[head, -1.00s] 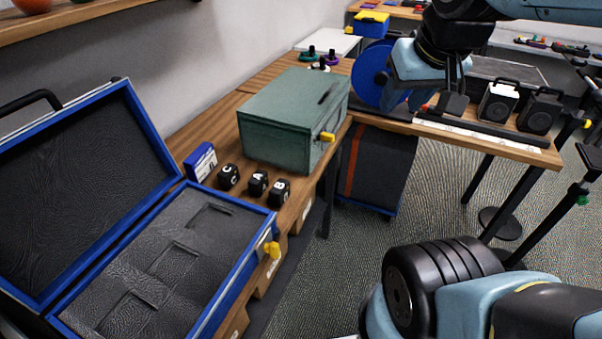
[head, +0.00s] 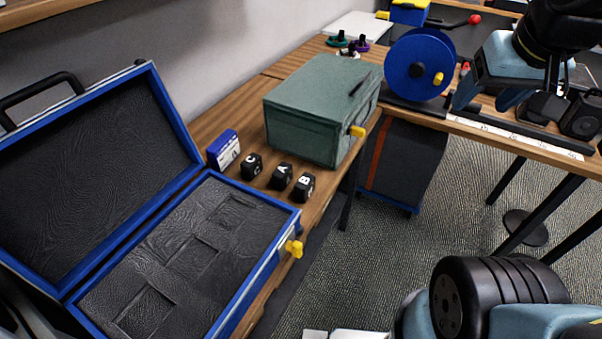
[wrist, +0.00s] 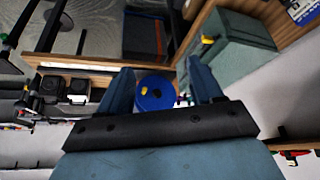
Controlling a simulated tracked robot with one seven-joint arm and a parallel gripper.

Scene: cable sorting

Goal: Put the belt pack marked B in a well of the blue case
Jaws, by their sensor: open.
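The belt pack marked B (head: 304,187) is a small black block with a white letter. It stands on the wooden bench at the right end of a short row with the packs marked A (head: 281,176) and C (head: 251,166). The blue case (head: 246,297) lies open at left, its lid (head: 85,180) tipped back. Its dark foam has three rectangular wells (head: 190,254), which look empty. My gripper (head: 487,104) is open and empty, far to the right of the packs, near the blue reel. Its two spread fingers show in the wrist view (wrist: 161,78).
A green metal box (head: 315,105) with a yellow knob stands just behind the packs. A blue and white carton (head: 223,149) stands left of C. A yellow latch (head: 293,248) sticks out from the case front. The blue reel (head: 420,65) stands on the far bench.

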